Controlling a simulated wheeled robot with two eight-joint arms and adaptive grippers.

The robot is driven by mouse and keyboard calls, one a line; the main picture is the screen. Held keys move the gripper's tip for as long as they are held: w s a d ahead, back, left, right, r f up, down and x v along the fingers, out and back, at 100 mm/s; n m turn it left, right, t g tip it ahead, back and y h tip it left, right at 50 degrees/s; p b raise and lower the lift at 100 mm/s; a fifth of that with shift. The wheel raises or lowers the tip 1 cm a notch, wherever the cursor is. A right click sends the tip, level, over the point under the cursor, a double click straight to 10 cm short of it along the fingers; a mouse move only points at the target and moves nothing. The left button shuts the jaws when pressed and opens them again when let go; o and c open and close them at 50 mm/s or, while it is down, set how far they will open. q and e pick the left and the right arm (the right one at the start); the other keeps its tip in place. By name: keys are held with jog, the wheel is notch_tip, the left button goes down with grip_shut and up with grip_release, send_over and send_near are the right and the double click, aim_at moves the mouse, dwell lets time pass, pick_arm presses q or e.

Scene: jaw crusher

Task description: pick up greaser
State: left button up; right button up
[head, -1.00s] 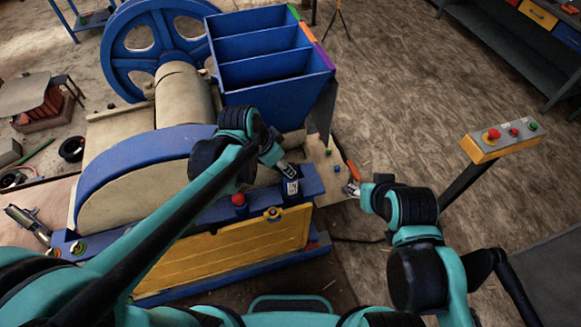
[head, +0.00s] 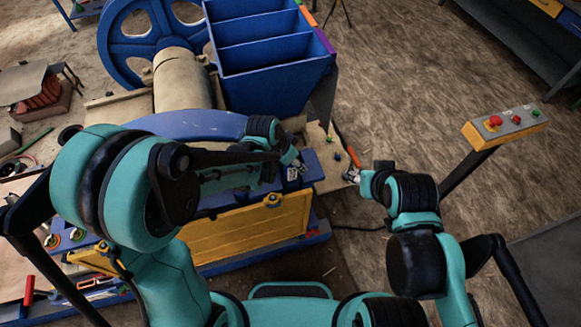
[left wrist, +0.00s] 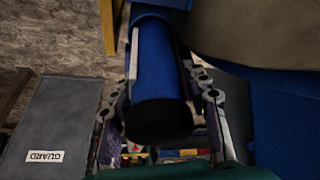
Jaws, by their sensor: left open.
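I cannot tell for sure which thing is the greaser. In the left wrist view, a blue cylinder with a black end (left wrist: 158,115) lies between the two fingers of my left gripper (left wrist: 165,100). The fingers are open on either side of it, and I cannot tell whether they touch it. In the head view, my left gripper (head: 298,165) is over the crusher's blue front edge, close to a small dark piece with a white label (head: 292,174). My right gripper (head: 352,175) is beside an orange handle (head: 354,159) at the plate's right corner; its jaw opening is unclear.
The crusher's blue hopper (head: 270,70) and flywheel (head: 150,40) stand behind. A yellow panel (head: 245,231) covers the front. A control box (head: 503,126) stands to the right. A red-handled tool (head: 29,289) lies at left. The floor at right is mostly clear.

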pick_arm(q)
jog(key=shift+s, duration=0.1)
jog(key=shift+c, duration=0.2)
grip_shut()
jog(key=shift+r, duration=0.1)
